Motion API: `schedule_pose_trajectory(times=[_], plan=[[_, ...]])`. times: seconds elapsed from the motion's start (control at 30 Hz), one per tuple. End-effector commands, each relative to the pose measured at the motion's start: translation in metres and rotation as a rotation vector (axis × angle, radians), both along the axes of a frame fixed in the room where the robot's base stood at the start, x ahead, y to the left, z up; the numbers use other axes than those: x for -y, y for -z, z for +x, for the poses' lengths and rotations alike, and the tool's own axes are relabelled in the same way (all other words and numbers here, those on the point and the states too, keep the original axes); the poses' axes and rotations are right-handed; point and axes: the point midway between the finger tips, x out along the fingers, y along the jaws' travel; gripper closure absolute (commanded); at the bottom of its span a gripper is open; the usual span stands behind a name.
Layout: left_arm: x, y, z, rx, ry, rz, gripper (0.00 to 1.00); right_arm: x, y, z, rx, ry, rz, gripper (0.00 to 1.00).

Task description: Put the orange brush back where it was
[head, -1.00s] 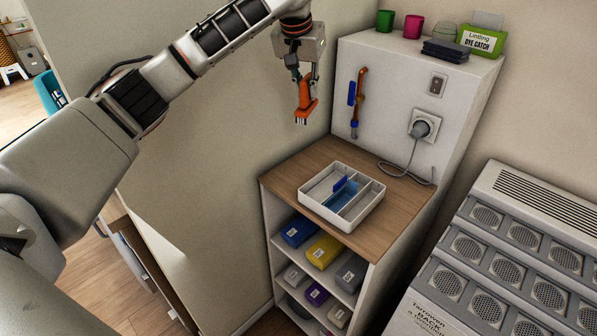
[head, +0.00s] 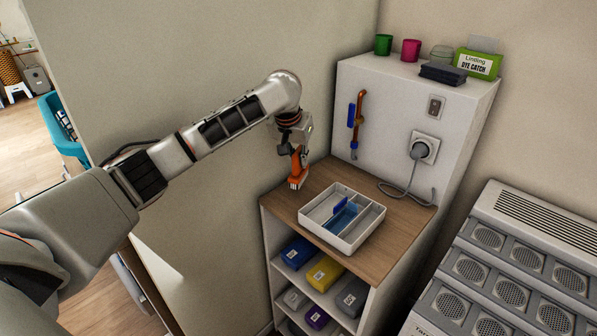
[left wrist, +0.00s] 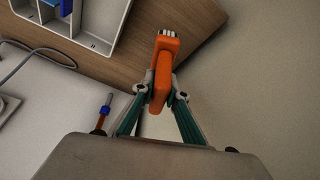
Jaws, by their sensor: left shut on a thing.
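The orange brush (head: 297,168) is held in my left gripper (head: 292,150), bristles pointing down. In the head view it hangs over the left part of the wooden shelf top (head: 405,197), to the left of the white divided tray (head: 343,241). I cannot tell whether the bristles touch the wood. In the left wrist view the gripper (left wrist: 161,95) is shut around the handle of the brush (left wrist: 165,50), whose pale bristles face the wood. The tray (left wrist: 88,42) shows at upper left there. The tray holds a blue piece (head: 340,217). My right gripper is not in view.
A white back panel (head: 388,150) carries an orange-brown and blue tool (head: 355,120) and a plugged socket (head: 425,148), with its cord on the wood. Cups and a green box (head: 477,64) stand on top. Packets fill the shelves below. A vented unit (head: 520,260) stands at right.

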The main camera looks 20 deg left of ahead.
Motion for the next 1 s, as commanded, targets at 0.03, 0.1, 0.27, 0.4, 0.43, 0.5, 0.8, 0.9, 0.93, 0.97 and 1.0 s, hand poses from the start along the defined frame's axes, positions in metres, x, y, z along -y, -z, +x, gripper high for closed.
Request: schedule_pose_trajectory(times=[0.03, 0.1, 0.27, 0.4, 0.43, 0.5, 0.8, 0.9, 0.93, 0.97, 1.0], plan=[[0.000, 0.002, 0.000, 0.000, 0.000, 0.000, 1.00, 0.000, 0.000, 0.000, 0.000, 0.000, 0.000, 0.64], [0.000, 0.010, 0.000, -0.002, 0.001, 0.000, 1.00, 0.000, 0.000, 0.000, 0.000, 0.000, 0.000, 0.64], [0.000, 0.034, -0.001, -0.003, 0.000, 0.000, 1.00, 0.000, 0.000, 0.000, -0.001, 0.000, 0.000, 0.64], [0.000, 0.044, 0.000, 0.000, 0.001, 0.000, 1.00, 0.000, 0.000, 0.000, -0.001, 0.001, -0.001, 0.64], [0.000, 0.044, 0.000, 0.000, 0.001, -0.001, 1.00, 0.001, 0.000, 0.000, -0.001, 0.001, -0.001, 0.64], [0.000, 0.044, 0.000, 0.001, 0.001, 0.000, 1.00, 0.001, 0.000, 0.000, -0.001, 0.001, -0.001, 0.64], [0.000, 0.048, 0.000, 0.000, 0.000, -0.001, 1.00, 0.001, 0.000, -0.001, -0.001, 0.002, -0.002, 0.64], [0.000, 0.047, 0.000, 0.000, 0.001, 0.000, 0.70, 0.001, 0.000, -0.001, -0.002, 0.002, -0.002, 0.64], [0.000, 0.047, 0.000, 0.000, 0.001, 0.000, 0.70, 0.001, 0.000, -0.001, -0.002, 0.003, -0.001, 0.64], [0.000, 0.047, 0.000, 0.000, 0.001, 0.000, 0.70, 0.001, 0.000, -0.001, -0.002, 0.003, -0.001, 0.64], [0.000, 0.047, 0.000, 0.000, 0.001, 0.000, 0.70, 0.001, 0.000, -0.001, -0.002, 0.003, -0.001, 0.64]])
